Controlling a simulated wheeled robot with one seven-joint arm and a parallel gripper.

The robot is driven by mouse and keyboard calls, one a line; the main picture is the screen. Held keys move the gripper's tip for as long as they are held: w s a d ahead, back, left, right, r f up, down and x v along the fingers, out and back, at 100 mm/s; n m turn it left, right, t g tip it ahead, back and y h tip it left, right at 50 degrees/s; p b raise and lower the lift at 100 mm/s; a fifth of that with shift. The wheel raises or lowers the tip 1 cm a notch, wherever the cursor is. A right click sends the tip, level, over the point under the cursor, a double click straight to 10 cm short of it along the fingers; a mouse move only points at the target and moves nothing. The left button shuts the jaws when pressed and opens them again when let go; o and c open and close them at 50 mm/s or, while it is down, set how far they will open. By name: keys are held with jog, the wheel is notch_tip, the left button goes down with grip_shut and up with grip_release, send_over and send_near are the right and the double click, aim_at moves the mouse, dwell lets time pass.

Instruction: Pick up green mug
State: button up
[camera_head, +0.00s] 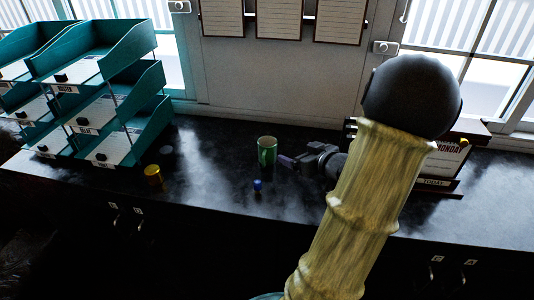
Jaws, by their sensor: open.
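The green mug (267,152) stands upright on the dark counter, near the middle of the camera_head view. My gripper (290,162) is just to the right of the mug, low over the counter, with its fingers pointing left toward it. It is open, and no object shows between its fingers. The fingers are dark and small here, so I cannot tell whether the nearest one touches the mug. My own arm hides part of the counter to the right.
A small blue object (257,186) lies in front of the mug. A yellow cup (153,175) stands to the left, near teal tray shelves (140,80). A calendar stand (450,160) is at the right, partly behind my arm. The dark counter (215,185) is clear between yellow cup and blue object.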

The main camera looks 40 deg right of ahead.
jog(key=shift+w, duration=0.1)
jog(key=p, duration=0.2)
send_near(263, 141)
jog(key=shift+w+d+f, duration=0.3)
jog(key=shift+w, duration=0.3)
jog(key=shift+w+a+f+p, duration=0.1)
jog(key=shift+w+f+p, duration=0.05)
jog(key=shift+w+p, duration=0.3)
jog(key=x, duration=0.2)
jog(key=p+x, duration=0.1)
jog(key=x, duration=0.1)
jog(key=shift+f, duration=0.2)
jog(key=shift+c, duration=0.5)
jog(key=c, duration=1.1)
